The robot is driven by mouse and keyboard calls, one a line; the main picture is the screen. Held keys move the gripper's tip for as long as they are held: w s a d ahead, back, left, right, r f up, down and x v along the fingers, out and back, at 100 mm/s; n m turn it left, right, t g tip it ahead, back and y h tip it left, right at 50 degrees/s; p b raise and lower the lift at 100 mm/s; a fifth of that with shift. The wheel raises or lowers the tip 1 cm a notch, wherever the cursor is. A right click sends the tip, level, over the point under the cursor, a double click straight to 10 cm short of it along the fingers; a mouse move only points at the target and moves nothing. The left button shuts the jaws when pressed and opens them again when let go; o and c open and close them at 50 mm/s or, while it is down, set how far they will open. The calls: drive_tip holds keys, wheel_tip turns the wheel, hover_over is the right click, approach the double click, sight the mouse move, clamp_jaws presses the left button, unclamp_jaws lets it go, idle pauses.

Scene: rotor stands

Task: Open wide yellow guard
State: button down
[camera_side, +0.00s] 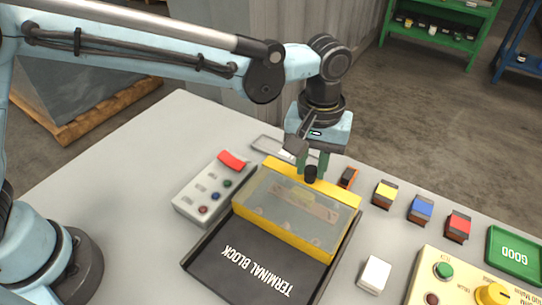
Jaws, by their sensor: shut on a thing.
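The wide yellow guard (278,238) has a yellow frame and a clear, see-through top. It sits over the far part of the black terminal block tray (240,266), and some parts show dimly under it. A black knob (310,174) stands at the guard's far edge. My gripper (312,168) points down at that edge, with its green fingers shut on the black knob. The guard looks lowered over the tray. The fingertips' exact contact is too small to see clearly.
A grey button box (207,192) with a red switch stands left of the guard. Yellow (385,193), blue (421,208) and red (457,225) blocks line the right. A white block (374,274) and a beige control panel (462,285) are nearer.

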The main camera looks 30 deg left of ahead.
drive_tip(key=s, duration=1.2)
drive_tip(key=shift+s, duration=0.2)
drive_tip(key=c, duration=0.9)
unclamp_jaws()
drive_tip(key=shift+r, duration=0.1)
wheel_tip(320, 180, up, 12)
